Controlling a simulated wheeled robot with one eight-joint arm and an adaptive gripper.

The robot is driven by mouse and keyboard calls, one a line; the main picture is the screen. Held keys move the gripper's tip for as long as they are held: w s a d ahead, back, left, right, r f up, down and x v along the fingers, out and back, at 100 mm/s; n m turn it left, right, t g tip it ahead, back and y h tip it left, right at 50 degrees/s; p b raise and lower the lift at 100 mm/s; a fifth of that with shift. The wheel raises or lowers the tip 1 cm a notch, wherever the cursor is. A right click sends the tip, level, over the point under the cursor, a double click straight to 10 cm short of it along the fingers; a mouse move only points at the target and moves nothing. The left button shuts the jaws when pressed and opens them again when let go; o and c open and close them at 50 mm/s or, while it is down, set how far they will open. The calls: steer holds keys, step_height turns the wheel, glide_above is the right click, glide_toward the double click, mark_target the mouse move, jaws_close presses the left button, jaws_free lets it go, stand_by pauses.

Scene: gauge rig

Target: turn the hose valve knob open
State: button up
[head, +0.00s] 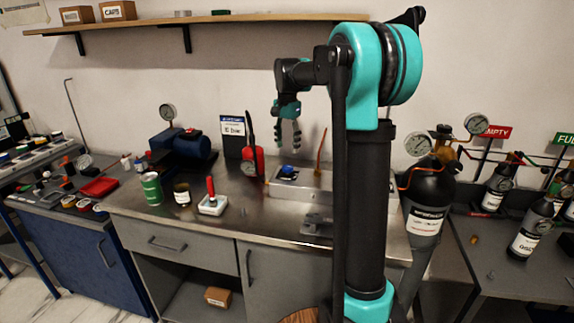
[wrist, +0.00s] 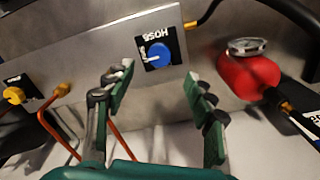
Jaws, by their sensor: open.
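The hose valve knob (wrist: 160,52) is a round blue knob with a white pointer line on a dark plate, marked HOSE, which appears upside down in the wrist view. It sits on the grey metal panel (wrist: 95,50). In the head view the knob (head: 288,170) is on the low metal box on the bench. My gripper (wrist: 157,88) is open and empty, its two green-padded fingers on either side below the knob in the wrist view. In the head view my gripper (head: 290,138) points down above the knob, apart from it.
A red gauge-topped tool (wrist: 248,76) stands close to the right finger in the wrist view. A yellow knob (wrist: 14,95) and a copper tube (wrist: 50,110) are at the left.

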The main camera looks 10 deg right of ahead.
mark_target(287, 166)
step_height(287, 166, down, 8)
steer(key=shift+f, duration=0.15)
steer(key=shift+c, duration=0.6)
steer(key=c, duration=1)
steer(key=shift+c, duration=0.2)
